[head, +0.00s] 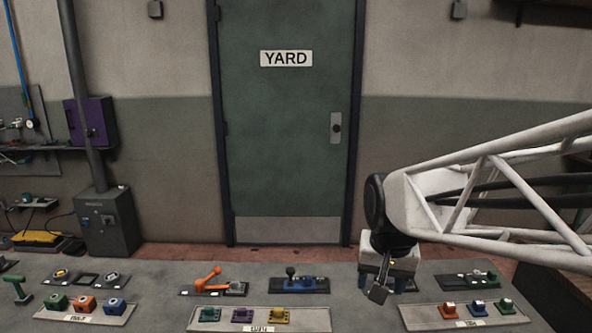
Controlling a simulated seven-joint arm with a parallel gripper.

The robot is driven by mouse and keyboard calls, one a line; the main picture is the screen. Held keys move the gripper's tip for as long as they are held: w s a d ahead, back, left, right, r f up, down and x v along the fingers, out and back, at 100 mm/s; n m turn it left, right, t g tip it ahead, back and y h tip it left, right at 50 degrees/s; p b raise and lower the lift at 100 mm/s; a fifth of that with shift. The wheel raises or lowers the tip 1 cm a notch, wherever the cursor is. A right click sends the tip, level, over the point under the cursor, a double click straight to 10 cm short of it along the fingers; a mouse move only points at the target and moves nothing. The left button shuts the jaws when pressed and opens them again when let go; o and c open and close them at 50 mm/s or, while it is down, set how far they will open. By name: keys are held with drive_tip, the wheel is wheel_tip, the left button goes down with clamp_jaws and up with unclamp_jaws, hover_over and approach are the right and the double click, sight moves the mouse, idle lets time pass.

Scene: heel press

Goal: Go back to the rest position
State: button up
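My gripper (379,291) hangs at the end of my white tube-frame arm, which reaches in from the right edge. No rest position is marked in view.
The grey bench (150,285) carries an orange-handled device (207,280), a blue device (298,284), and trays of coloured blocks at left (85,310), middle (258,318) and right (462,314). A green door (288,150) marked YARD stands behind.

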drive_tip(key=s+d+f+n, duration=0.1)
drive_tip(key=s+d+n, duration=0.1)
drive_tip(key=s, duration=1.1)
drive_tip(key=shift+s+d+f+t, duration=0.3)
drive_tip(key=shift+s+d+f, duration=0.05)
drive_tip(key=shift+d, duration=0.1)
drive_tip(key=shift+c, duration=0.4)
drive_tip(key=shift+w, duration=0.1)
